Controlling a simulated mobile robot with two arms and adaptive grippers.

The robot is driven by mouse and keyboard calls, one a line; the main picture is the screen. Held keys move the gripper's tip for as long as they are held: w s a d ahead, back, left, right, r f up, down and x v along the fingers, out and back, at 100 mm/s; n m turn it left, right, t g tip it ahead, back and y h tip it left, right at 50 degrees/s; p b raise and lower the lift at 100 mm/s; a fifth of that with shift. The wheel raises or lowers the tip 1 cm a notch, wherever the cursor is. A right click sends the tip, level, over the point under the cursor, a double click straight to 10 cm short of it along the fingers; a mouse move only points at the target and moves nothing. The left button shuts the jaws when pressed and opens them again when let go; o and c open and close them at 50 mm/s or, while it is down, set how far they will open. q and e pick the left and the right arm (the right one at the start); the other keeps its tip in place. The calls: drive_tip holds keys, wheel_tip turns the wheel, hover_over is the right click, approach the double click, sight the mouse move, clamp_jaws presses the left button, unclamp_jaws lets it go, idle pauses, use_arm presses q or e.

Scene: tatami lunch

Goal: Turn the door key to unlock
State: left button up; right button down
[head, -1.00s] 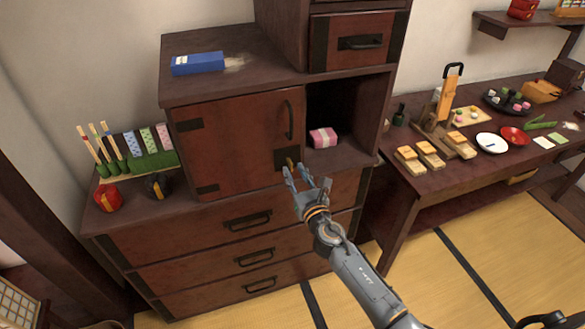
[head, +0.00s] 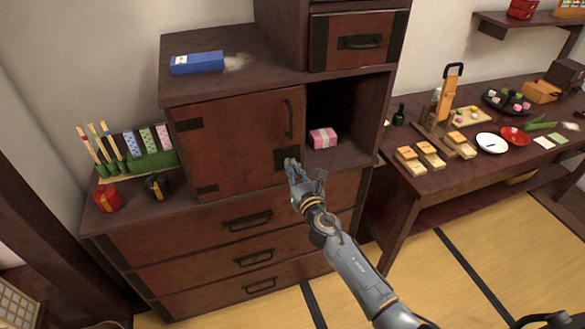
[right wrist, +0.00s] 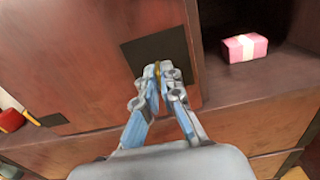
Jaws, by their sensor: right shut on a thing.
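The cabinet door (head: 235,140) is a reddish-brown panel, shut, with a dark handle (head: 289,119) on its right side. A dark lock plate (head: 283,156) sits at its lower right corner; it also shows in the right wrist view (right wrist: 152,50). A small brass-coloured key (right wrist: 157,69) stands out at the plate, mostly covered by my fingers. My right gripper (head: 291,164) is at the plate, and its fingertips (right wrist: 158,72) are shut on the key. The key's angle is hard to tell. My left gripper is not in view.
An open compartment right of the door holds a pink box (head: 323,137) with a pale band. Drawers with handles lie below my right gripper. A blue box (head: 197,63) lies on the cabinet top. A table (head: 425,178) with food stands at right.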

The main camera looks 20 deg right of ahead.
drive_tip(key=shift+d+f+m+b, duration=0.1)
drive_tip(key=shift+m+b, duration=0.55)
drive_tip(key=shift+m, duration=3.85)
drive_tip(key=shift+d+f+m+b, duration=0.1)
drive_tip(key=shift+m+b, duration=0.55)
drive_tip(key=shift+m, duration=3.85)
drive_tip(key=c, duration=1.5)
unclamp_jaws()
drive_tip(key=s, duration=1.2)
drive_tip(key=shift+d, duration=0.2)
